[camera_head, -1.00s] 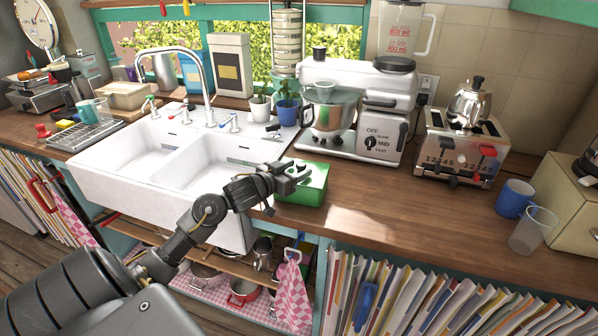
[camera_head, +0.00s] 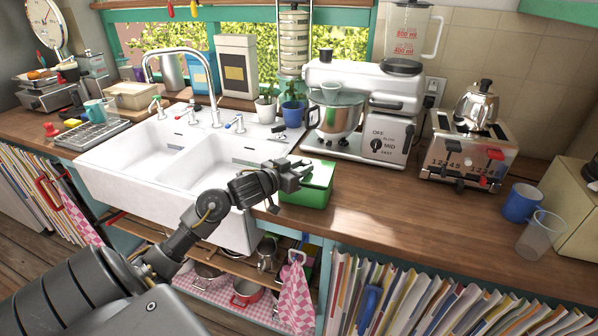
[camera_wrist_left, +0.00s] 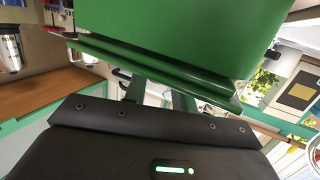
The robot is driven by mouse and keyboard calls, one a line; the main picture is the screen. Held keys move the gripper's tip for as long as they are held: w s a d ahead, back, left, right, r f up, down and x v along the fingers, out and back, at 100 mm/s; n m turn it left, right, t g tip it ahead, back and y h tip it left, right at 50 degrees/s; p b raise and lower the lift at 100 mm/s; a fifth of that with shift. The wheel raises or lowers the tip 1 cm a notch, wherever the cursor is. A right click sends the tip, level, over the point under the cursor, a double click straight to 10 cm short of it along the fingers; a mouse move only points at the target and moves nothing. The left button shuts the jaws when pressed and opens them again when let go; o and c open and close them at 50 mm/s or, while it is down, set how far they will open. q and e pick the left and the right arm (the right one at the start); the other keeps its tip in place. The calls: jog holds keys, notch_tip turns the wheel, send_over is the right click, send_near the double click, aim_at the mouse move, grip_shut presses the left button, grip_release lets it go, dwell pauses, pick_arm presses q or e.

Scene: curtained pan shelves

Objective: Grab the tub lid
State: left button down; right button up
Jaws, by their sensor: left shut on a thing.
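The green tub (camera_head: 309,198) stands on the wooden counter just right of the sink, with its green lid (camera_head: 323,173) on top. My left gripper (camera_head: 302,172) is at the lid's left side, partly covering it. In the left wrist view, the gripper's two fingers (camera_wrist_left: 158,98) reach the green lid's rim (camera_wrist_left: 175,73), and the gripper is shut on the lid. The contact itself is partly hidden by the fingers. I cannot tell any gap between lid and tub. My right gripper is not in view.
The white sink (camera_head: 180,160) and its tap (camera_head: 212,90) lie left of the tub. A stand mixer (camera_head: 350,100) stands behind it, with potted plants (camera_head: 292,108) nearby. The counter (camera_head: 400,205) to the right is clear up to the toaster (camera_head: 465,155) and blue mug (camera_head: 520,203).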

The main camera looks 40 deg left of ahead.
pick_arm(q)
jog(key=s+a+r, duration=0.1)
jog(key=r, duration=0.1)
jog(key=s+a+r, duration=0.1)
jog(key=r, duration=0.1)
jog(key=s+a+r, duration=0.1)
jog(key=r, duration=0.2)
jog(key=s+a+r+b, duration=0.1)
jog(key=s+a+r, duration=0.4)
jog(key=s+a, duration=0.1)
jog(key=shift+s, duration=0.8)
